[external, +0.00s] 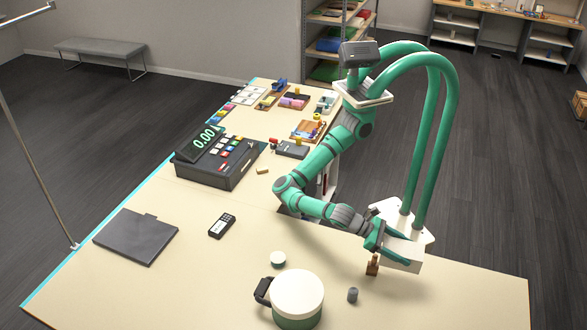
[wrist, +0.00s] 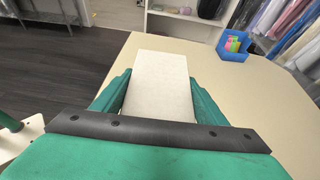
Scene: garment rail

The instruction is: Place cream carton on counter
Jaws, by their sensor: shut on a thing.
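The cream carton (external: 407,248) is a pale block at the right part of the counter (external: 460,290) in the external view. My gripper (external: 392,250) is shut on it, with a green finger along its near side. In the wrist view the carton (wrist: 160,85) sits between the two green fingers of my gripper (wrist: 158,88), its pale top face showing. The counter (wrist: 225,90) shows beyond and to the right of it. I cannot tell whether the carton's underside touches the counter or is just above it.
A small brown object (external: 373,264) stands close beside the carton. A grey cylinder (external: 352,295), a round white item (external: 278,259) and a white-and-green canister (external: 297,295) are farther left. The counter's right end is clear. The wrist view shows a blue bin (wrist: 232,48).

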